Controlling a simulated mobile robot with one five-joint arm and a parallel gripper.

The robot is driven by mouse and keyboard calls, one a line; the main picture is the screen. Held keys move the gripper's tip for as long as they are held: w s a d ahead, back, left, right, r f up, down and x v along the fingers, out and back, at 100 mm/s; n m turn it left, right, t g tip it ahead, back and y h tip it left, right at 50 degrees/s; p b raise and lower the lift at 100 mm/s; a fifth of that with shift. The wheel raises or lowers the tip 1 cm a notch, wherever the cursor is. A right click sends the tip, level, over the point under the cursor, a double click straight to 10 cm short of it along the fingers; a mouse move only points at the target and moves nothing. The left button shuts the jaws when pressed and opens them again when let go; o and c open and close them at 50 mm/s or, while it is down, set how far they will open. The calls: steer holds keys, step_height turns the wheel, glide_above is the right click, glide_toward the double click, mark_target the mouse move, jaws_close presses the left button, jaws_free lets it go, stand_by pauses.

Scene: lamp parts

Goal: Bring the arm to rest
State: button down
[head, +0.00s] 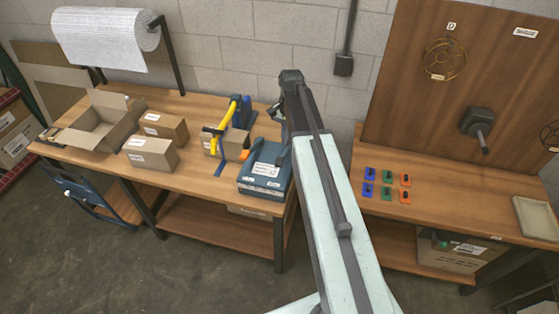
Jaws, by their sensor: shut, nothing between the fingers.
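My arm reaches up from the lower right of the head view, its pale link running towards the back edge of the left bench. My gripper (275,112) is at its far end, small and partly hidden by the arm, above the bench's right end. It looks shut, with nothing seen in it. It is to the right of a yellow-handled tool (229,112) and beyond a dark blue box (266,170) with white labels. I cannot tell whether it touches anything.
The left wooden bench (205,180) holds an open carton (97,124), closed cartons (150,154) and a wrap roll (105,38) behind. The right bench (455,213) has several coloured pieces (387,190), a tray (535,219) and an upright board (410,90). The floor in front is clear.

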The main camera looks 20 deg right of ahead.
stand_by(0.3)
steer(key=s+a+n+t+h, duration=0.1)
steer(key=s+a+n, duration=0.9)
steer(key=a, duration=0.4)
step_height(320, 180, down, 16)
steer(key=s+b, duration=0.2)
steer(key=b, duration=1.3)
steer(key=shift+s+r+n, duration=0.2)
steer(key=shift+s+n, duration=0.1)
steer(key=shift+n, duration=0.1)
steer(key=shift+a, duration=0.15)
